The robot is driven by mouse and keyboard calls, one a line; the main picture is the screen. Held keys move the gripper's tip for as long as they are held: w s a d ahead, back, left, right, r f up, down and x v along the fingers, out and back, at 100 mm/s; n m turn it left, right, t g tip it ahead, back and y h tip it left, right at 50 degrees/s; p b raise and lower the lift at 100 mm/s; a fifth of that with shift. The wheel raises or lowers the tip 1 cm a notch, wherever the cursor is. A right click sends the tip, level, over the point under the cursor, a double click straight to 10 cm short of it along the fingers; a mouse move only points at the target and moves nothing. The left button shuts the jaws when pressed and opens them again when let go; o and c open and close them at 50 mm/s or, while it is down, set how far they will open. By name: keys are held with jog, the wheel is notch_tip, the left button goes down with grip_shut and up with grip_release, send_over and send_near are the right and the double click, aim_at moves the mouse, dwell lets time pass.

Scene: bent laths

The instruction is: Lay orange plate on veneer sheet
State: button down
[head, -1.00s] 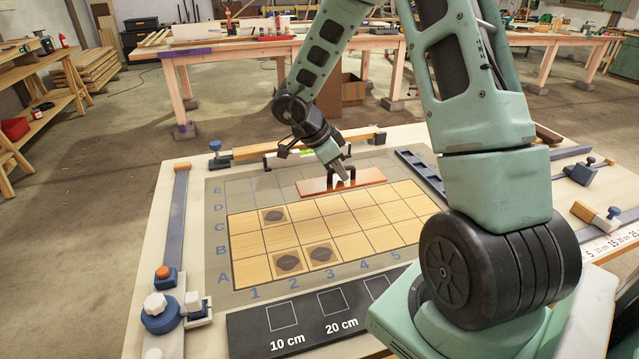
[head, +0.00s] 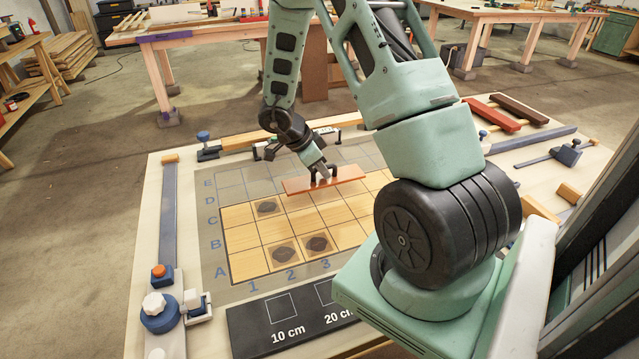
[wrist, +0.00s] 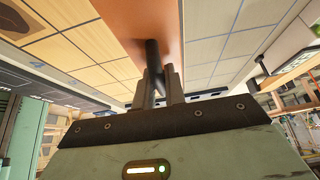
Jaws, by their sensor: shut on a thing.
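The orange plate (head: 345,178) is a flat rectangular board with a dark handle on top. It lies across the far edge of the veneer sheet, partly over the grey mat, and I cannot tell whether it touches. My gripper (head: 321,173) is shut on its handle; the wrist view also shows the fingers (wrist: 160,85) around the dark handle below the plate (wrist: 130,15).
The grey lettered mat (head: 212,262) surrounds the sheet. A blue clamp (head: 160,312) stands at the front left, a black scale strip (head: 250,335) along the front. Red (head: 490,115) and brown (head: 520,108) bars lie at the back right.

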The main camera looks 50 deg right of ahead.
aim_at(320, 179)
jog(key=shift+f, duration=2.1)
jog(key=shift+f, duration=0.15)
jog(key=c, duration=1.5)
grip_release()
jog(key=shift+o, duration=0.2)
